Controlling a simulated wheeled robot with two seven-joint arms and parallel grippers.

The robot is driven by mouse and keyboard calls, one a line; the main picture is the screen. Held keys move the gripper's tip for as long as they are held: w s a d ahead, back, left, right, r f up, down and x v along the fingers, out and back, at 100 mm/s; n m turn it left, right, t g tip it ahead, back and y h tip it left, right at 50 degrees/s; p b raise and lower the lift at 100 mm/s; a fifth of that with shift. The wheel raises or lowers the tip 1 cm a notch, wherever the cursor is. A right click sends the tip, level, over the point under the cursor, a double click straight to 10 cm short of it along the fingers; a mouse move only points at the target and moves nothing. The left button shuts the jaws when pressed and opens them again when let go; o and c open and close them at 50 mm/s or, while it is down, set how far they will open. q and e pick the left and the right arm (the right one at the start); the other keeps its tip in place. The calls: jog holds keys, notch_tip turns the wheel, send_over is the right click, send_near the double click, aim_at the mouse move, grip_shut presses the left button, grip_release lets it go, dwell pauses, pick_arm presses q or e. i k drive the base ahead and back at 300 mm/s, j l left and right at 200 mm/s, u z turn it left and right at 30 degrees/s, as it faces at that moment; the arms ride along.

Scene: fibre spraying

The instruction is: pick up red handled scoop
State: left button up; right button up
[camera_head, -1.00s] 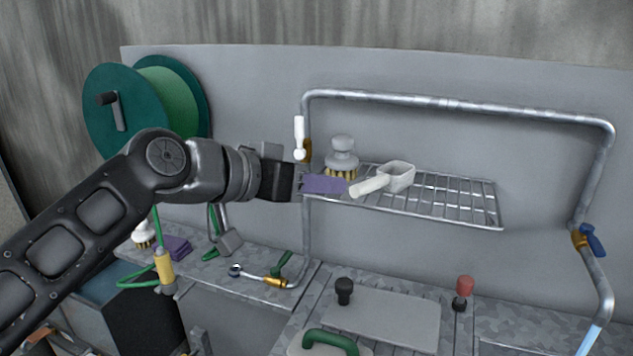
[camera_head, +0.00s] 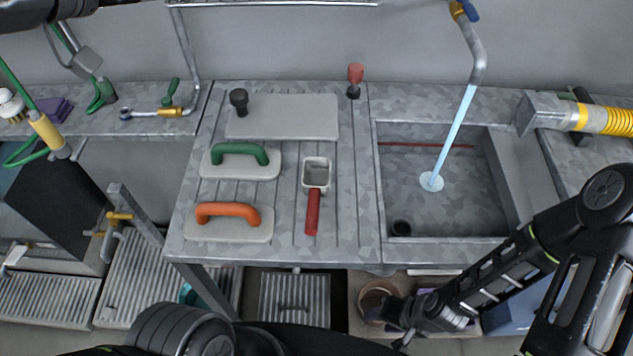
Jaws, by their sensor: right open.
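The red-handled scoop (camera_head: 314,203) lies on the grooved counter right of the two trowels. Its pale square bowl points to the back and its red handle towards me. My right gripper (camera_head: 388,316) is open and empty, low in front of the counter, below and right of the scoop and clear of it. My left arm crosses the top left corner; at most a sliver of its gripper shows at the top edge, too cut off to read its jaws.
A green-handled trowel (camera_head: 240,160) and an orange-handled trowel (camera_head: 228,222) lie left of the scoop. A sink (camera_head: 440,222) with running water is to the right. A flat grey plate (camera_head: 290,116) lies behind. A dark knob and a red knob stand near the back.

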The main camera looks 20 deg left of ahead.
aim_at(315, 175)
jog(key=k+j, duration=0.15)
jog(key=k, duration=0.35)
jog(key=k+j, duration=0.15)
jog(key=k, duration=0.35)
jog(key=k+j, duration=0.15)
jog(key=k, duration=0.3)
